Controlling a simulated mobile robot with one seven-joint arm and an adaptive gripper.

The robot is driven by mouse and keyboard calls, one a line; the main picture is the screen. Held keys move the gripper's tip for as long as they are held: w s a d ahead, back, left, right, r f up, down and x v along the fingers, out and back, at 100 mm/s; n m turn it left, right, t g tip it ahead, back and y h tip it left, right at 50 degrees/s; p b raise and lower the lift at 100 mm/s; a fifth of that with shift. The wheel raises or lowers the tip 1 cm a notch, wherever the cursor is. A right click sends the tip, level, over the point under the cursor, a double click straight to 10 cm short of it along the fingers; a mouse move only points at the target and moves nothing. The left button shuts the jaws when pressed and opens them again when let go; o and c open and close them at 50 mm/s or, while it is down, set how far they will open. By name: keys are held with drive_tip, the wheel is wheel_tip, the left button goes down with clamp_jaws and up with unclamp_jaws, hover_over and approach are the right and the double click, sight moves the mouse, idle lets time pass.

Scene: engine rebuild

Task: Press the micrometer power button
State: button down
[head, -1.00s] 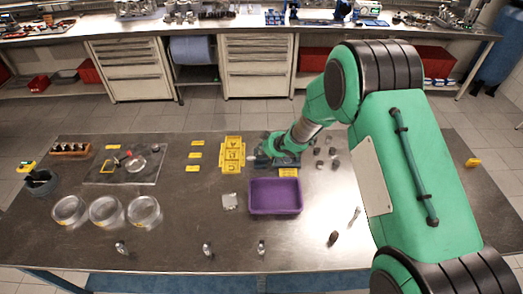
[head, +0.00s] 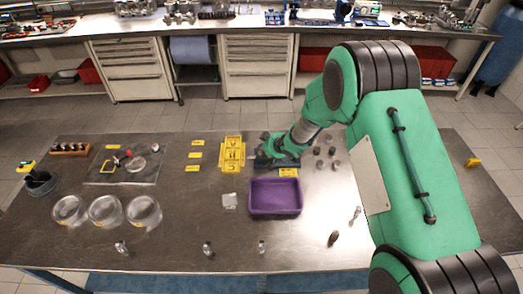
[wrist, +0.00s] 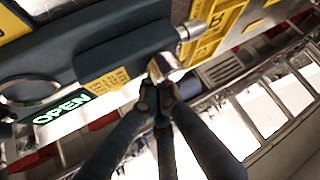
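The micrometer (wrist: 110,50) is large across the upper left of the wrist view. It has a dark body, a yellow label (wrist: 108,80), a metal end (wrist: 192,30) and a lit green display (wrist: 62,108) reading "OPEN". I cannot make out a power button. My gripper (wrist: 158,97) has its dark fingertips together, just below the body's edge. A small shiny metal piece (wrist: 164,68) lies just beyond the tips; I cannot tell whether they touch it. In the head view a dark blue base (head: 268,161) shows under my wrist, and my fingers are hidden there.
A purple bin (head: 275,197) is in front of the dark base. A yellow marked tray (head: 232,154) stands close on its left. Several small metal parts (head: 326,152) lie to the right. Clear round containers (head: 105,210) are at the left. The front middle of the table is fairly open.

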drive_tip(key=shift+s+f, duration=0.2)
drive_tip(key=shift+f, duration=0.1)
drive_tip(key=shift+s+r+p, duration=0.1)
drive_tip(key=shift+r+p, duration=0.2)
drive_tip(key=shift+p, duration=0.2)
idle(0.4)
wheel_tip(320, 180, up, 6)
drive_tip(key=p, duration=0.6)
drive_tip(key=shift+r, duration=0.2)
idle(0.4)
